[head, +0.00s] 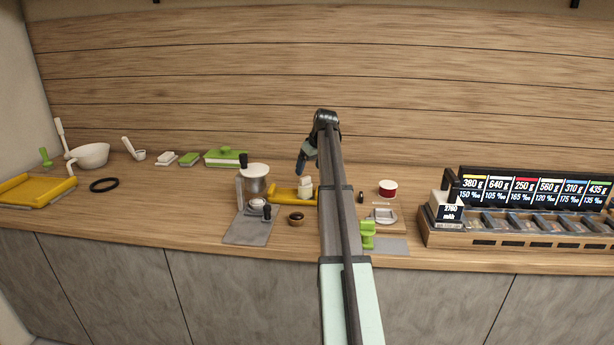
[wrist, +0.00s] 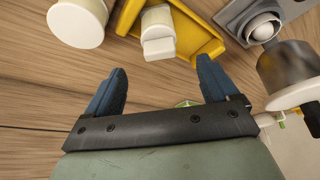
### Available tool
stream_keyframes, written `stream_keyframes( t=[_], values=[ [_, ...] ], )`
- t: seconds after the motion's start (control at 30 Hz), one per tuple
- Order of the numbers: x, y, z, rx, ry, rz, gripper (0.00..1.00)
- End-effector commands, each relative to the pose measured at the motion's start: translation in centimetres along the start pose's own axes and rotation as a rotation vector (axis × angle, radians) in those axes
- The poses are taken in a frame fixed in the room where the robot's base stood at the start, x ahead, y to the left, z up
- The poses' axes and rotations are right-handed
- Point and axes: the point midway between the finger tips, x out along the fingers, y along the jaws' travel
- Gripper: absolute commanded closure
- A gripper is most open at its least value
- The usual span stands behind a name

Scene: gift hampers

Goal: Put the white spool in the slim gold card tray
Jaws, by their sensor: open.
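The slim gold card tray (head: 283,192) lies on the counter left of my arm in the head view, and at the top of the wrist view (wrist: 208,44). A white pale-topped piece (head: 305,187) stands at its right part; it also shows in the wrist view (wrist: 158,28). A white round cylinder (wrist: 77,22) at the wrist view's top left looks like the white spool, though I cannot be sure; my arm seems to hide it in the head view. My gripper (head: 303,163) is open and empty above the counter, its blue fingers (wrist: 160,85) spread apart.
A metal pot with a white lid (head: 254,178) stands left of the gold tray, above a grey mat (head: 245,232). A red-sided tub (head: 388,188) and a green piece (head: 368,235) are right of my arm. A sectioned rack (head: 470,238) fills the right end.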

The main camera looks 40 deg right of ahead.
Motion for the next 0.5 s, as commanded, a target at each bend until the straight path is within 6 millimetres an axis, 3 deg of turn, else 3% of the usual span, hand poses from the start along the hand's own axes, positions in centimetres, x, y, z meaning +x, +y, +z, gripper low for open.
stream_keyframes(
  t=[0.2,0.5],
  values=[
    [-2.3,0.0,0.0,0.001,0.000,0.000,0.13],
    [-2.8,0.0,0.0,0.000,-0.001,0.000,0.13]
  ],
)
